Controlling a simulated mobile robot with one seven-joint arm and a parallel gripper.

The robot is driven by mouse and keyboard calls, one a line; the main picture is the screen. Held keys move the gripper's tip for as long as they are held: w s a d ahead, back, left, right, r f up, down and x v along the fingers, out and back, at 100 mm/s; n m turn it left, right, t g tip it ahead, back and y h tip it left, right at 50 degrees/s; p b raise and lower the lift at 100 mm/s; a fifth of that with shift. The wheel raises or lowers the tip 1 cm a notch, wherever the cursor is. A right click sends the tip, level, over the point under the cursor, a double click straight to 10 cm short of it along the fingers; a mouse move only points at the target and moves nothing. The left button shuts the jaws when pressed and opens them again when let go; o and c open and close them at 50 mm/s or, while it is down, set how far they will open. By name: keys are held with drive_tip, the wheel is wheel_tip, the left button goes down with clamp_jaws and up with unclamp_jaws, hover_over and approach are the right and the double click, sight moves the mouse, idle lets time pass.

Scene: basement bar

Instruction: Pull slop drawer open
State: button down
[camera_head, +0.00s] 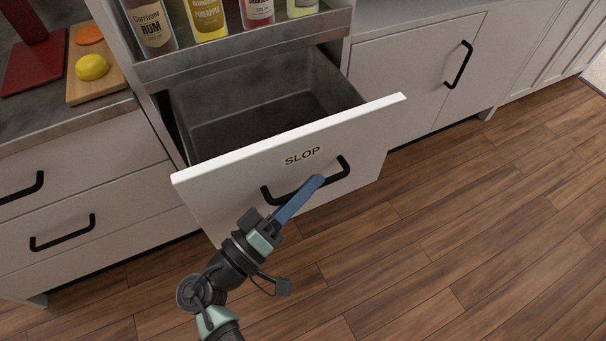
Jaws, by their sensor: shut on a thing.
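The slop drawer (225,183) has a white front with a "SLOP" label (303,156) and stands pulled out from the cabinet, its grey inner bin (262,125) showing and looking empty. Its black bar handle (341,172) runs across the front below the label. My gripper (316,183) is at the middle of the handle, shut on it, with the blue fingers reaching up from the lower left. The fingers hide the middle of the handle, and the exact contact is hard to see.
A metal rack of bottles (240,45) sits above the drawer. At left are closed drawers with a black handle (62,233), and a cutting board (100,85) with a lemon (92,67). A cabinet door (408,80) is at right. The wood floor (460,230) in front is clear.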

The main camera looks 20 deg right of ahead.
drive_tip(key=shift+s+a, duration=0.1)
drive_tip(key=shift+s, duration=0.65)
drive_tip(key=c, duration=1.2)
unclamp_jaws()
drive_tip(key=shift+o, duration=0.2)
drive_tip(key=p+v, duration=0.3)
drive_tip(key=v, duration=1)
